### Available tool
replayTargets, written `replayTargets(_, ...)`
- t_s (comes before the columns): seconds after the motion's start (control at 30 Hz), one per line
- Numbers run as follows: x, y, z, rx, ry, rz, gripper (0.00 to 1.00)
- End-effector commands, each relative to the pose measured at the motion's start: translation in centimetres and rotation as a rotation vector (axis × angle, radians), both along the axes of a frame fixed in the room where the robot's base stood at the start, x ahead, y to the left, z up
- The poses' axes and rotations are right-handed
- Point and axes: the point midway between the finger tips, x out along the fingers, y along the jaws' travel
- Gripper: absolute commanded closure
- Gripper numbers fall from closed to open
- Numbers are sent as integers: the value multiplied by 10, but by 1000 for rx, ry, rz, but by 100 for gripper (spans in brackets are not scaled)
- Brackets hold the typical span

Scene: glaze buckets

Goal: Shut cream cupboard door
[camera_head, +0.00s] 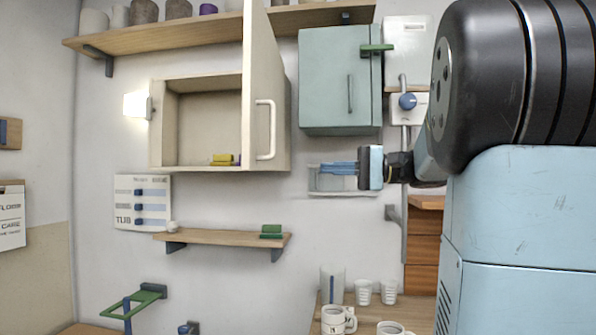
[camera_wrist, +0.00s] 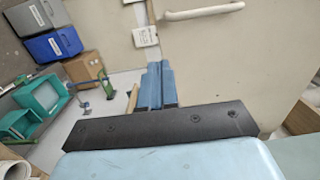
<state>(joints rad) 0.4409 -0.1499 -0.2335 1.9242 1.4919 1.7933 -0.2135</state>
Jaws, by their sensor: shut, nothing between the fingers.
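The cream cupboard (camera_head: 202,122) hangs on the wall with its front open, showing a bare interior with a small yellow item (camera_head: 222,158) on its floor. Its cream door (camera_head: 262,60) is hinged at the right side and stands swung out toward me. The door has a pale bar handle (camera_head: 266,130), which also shows at the top of the wrist view (camera_wrist: 205,11). My gripper (camera_head: 322,168) is to the right of the door and below the teal cupboard, pointing left. Its blue fingers are together and empty. In the wrist view the fingers (camera_wrist: 158,86) appear beside the door panel; I cannot tell whether they touch it.
A teal cupboard (camera_head: 335,80) with its door shut hangs to the right. A small shelf (camera_head: 225,237) with a green block (camera_head: 271,231) is below. White mugs (camera_head: 338,319) and cups stand on the counter. A lit lamp (camera_head: 135,105) is left of the cream cupboard.

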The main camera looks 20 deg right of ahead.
Motion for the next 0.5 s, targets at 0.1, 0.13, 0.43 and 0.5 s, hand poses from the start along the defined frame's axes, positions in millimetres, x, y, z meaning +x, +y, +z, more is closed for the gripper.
replayTargets(0.1,6,15,-1,-1,2,3,100)
replayTargets(0.13,8,19,-1,-1,2,3,100)
replayTargets(0.43,30,68,-1,-3,3,4,100)
replayTargets(0.5,35,79,-1,-3,3,3,100)
